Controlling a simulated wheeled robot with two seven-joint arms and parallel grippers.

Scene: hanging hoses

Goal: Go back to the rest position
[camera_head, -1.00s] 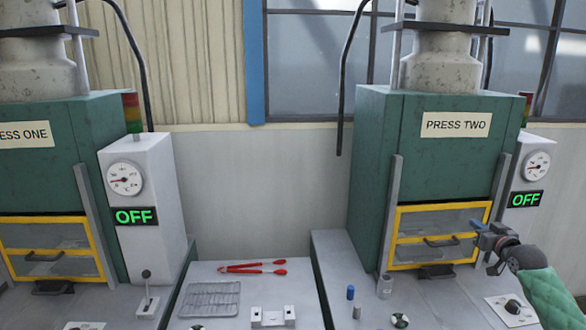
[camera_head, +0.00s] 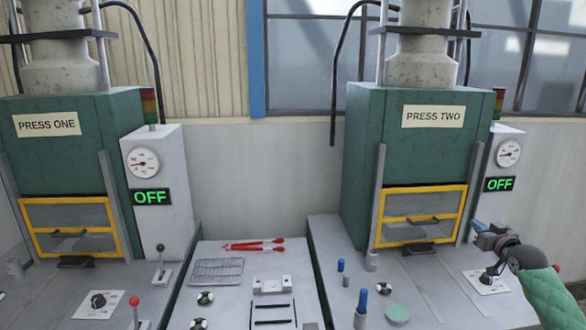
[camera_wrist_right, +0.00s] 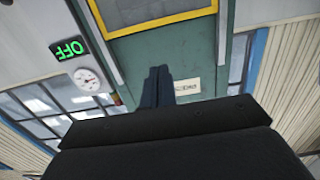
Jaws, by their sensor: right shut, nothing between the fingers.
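My right gripper (camera_head: 480,229) is at the right side of the head view, in front of press two and above its bench. Its fingers are shut with nothing between them; they also show in the right wrist view (camera_wrist_right: 157,88), in front of the green press body. Press two (camera_head: 368,150) is green with a yellow-framed guard (camera_head: 463,187) and a display reading OFF. Press one (camera_head: 75,160) stands at the left with its own OFF display. My left gripper is not in view.
Between the presses, a middle table holds red-handled tongs (camera_head: 255,245), a wire rack (camera_head: 217,270) and a light grey block (camera_head: 272,286). Small blue-topped cylinders (camera_head: 361,305) and a green disc (camera_head: 397,313) are on press two's bench. Black hoses (camera_head: 338,80) hang behind.

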